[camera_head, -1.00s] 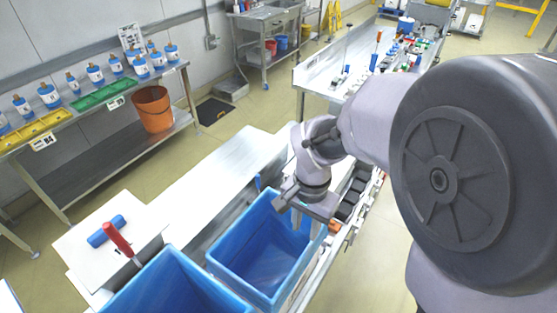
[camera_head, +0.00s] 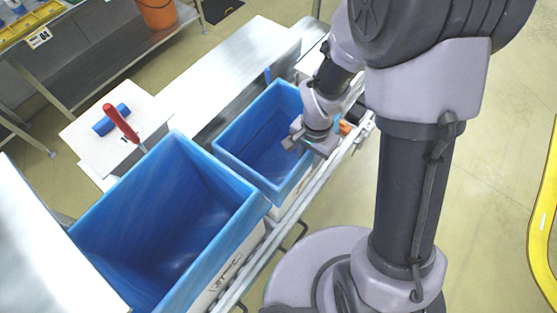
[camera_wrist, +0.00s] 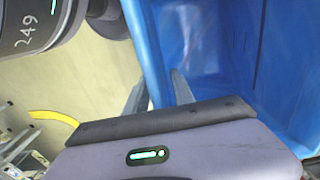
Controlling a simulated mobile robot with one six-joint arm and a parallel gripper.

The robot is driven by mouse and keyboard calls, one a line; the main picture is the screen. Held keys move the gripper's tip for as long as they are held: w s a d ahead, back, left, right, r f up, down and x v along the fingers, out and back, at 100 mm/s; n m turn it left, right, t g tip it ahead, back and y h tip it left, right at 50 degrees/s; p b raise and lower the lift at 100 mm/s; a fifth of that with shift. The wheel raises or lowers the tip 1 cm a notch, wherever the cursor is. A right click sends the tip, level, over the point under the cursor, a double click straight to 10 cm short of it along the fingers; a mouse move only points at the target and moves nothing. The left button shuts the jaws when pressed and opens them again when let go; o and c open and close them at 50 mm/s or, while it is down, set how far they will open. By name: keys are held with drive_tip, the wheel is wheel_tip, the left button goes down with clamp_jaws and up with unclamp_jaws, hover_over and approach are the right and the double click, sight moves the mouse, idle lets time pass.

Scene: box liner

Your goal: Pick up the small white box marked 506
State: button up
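I cannot read the number 506 on anything in view. A small white box (camera_head: 287,205) shows in part under the smaller blue liner (camera_head: 232,168), whose folded rim covers its top; its marking is not legible. My gripper (camera_head: 310,150) is at the right rim of that liner. In the wrist view, my gripper's two fingers (camera_wrist: 158,92) stand apart, one on each side of the blue rim (camera_wrist: 146,45). Whether they touch the rim is unclear. The fingers' lower parts are hard to see in the head view.
A larger white box (camera_head: 238,268) with dark marks and a blue liner (camera_head: 165,215) stands in front, beside the smaller one. A red-handled tool (camera_head: 121,123) and a blue roll (camera_head: 110,120) are on a white surface at left. A metal table (camera_head: 245,60) lies behind.

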clamp_jaws()
idle(1.3)
